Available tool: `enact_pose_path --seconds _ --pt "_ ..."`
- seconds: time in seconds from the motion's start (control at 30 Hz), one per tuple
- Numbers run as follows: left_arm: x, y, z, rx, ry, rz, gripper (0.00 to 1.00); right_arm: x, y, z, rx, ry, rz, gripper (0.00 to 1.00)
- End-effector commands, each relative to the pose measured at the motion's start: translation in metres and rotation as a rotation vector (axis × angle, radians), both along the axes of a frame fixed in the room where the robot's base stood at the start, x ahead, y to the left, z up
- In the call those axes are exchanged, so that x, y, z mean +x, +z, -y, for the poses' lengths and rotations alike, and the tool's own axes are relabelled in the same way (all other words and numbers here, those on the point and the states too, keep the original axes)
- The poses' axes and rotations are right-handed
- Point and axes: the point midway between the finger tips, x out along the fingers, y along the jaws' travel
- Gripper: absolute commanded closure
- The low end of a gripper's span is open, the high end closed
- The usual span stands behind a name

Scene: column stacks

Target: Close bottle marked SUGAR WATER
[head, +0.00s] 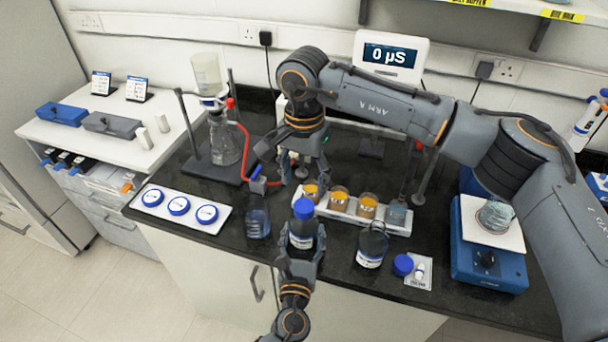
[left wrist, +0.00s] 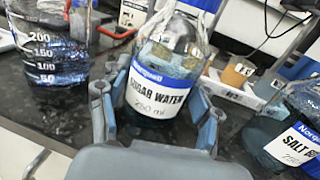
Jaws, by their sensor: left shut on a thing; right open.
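The SUGAR WATER bottle (head: 302,232) stands upright near the counter's front edge. Its label faces the left wrist view (left wrist: 155,95), where its top is cut off. A blue cap (head: 303,208) shows at the bottle's mouth in the head view; I cannot tell whether it is screwed tight. My left gripper (head: 300,262) is shut around the bottle from the front, one finger on each side in the left wrist view (left wrist: 158,118). My right gripper (head: 276,172) is open and empty, above and behind the cap.
An open SALT bottle (head: 371,246) stands to the right, with a loose blue cap (head: 402,265) beside it. A graduated vessel with blue liquid (head: 258,222) is close on the left. A rack of small cups (head: 350,212) is behind. A white tray of blue-ringed discs (head: 180,210) lies left.

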Motion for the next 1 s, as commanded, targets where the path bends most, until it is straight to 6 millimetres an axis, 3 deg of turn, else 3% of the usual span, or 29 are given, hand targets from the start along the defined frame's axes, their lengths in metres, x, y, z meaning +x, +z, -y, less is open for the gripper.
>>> enact_pose_path --seconds 0.2,0.43,0.63,1.0 --pt "-0.0006 -0.0015 -0.0001 0.0 0.0 -0.003 1.0 0.0 0.003 -0.0001 0.0 0.474 0.001 0.38" --pt "-0.0006 -0.0015 -0.0001 0.0 -0.001 -0.003 1.0 0.0 0.005 0.0 0.0 0.826 0.001 0.38" --pt "-0.0006 -0.0015 -0.0001 0.0 -0.001 -0.003 1.0 0.0 0.0056 -0.0001 0.0 0.94 0.001 0.38" --pt "-0.0006 -0.0016 -0.0001 0.0 -0.001 -0.003 1.0 -0.0002 0.0037 -0.0001 0.001 0.946 0.0 0.38"
